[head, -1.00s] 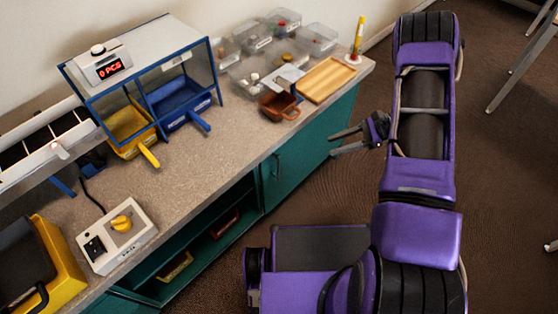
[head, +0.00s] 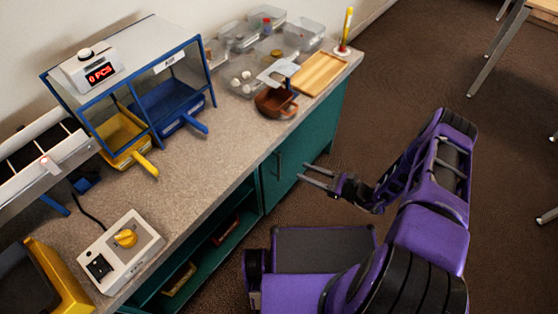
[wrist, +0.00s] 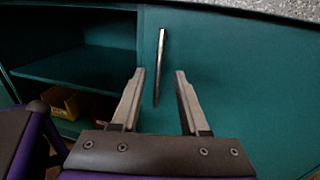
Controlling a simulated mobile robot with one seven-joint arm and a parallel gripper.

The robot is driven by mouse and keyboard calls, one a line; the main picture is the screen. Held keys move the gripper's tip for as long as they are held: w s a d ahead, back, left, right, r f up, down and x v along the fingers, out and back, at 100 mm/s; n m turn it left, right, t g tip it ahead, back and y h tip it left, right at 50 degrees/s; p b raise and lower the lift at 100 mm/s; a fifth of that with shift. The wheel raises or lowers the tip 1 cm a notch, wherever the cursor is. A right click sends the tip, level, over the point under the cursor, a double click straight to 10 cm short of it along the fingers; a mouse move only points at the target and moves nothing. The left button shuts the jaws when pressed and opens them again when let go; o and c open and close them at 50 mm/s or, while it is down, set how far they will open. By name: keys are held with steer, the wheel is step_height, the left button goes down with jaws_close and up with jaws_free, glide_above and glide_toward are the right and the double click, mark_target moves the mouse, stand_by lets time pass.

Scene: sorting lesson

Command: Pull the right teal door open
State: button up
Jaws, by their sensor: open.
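The right teal door (head: 307,150) is shut, on the front of the cabinet under the counter. Its upright bar handle (head: 279,165) is near the door's left edge. In the wrist view the door (wrist: 240,85) fills the right side, and the handle (wrist: 160,68) stands just beyond and between my fingertips. My gripper (head: 318,177) is open and empty, in front of the door and to the right of the handle in the head view. The wrist view shows both fingers of my gripper (wrist: 158,75) apart, with the handle not clasped.
Left of the door is an open compartment (wrist: 75,70) with a yellow bin (wrist: 60,101) on its lower level. The counter (head: 215,165) above carries trays, a brown pot (head: 275,103) and a control box (head: 122,250). Brown floor is clear right of the cabinet.

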steer(key=x, duration=1)
steer(key=shift+a, duration=0.25)
jaws_close()
stand_by(0.9)
